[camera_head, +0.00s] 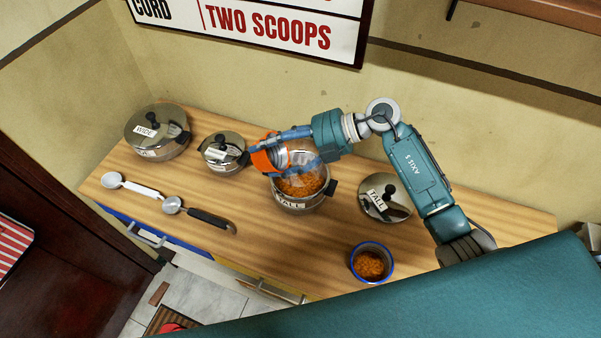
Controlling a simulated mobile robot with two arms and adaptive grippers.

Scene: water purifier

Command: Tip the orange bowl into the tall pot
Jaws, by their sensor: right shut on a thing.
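The orange bowl (264,161) is held in my right gripper (272,155) above the left side of the tall pot. It is steeply tilted, and the gripper partly hides it; I cannot tell whether anything is left inside. The tall pot (303,203), a steel pot labelled TALL with dark handles, stands uncovered on the counter. Orange grains (303,184) lie inside it. My left gripper is not in view.
The TALL lid (385,198) lies on the wooden counter (460,215) right of the pot. A blue-rimmed bowl (371,262) of orange grains is near the front edge. A small pot (222,153), a WIDE pot (157,132), a white-handled ladle (135,187) and a dark-handled scoop (200,215) are left.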

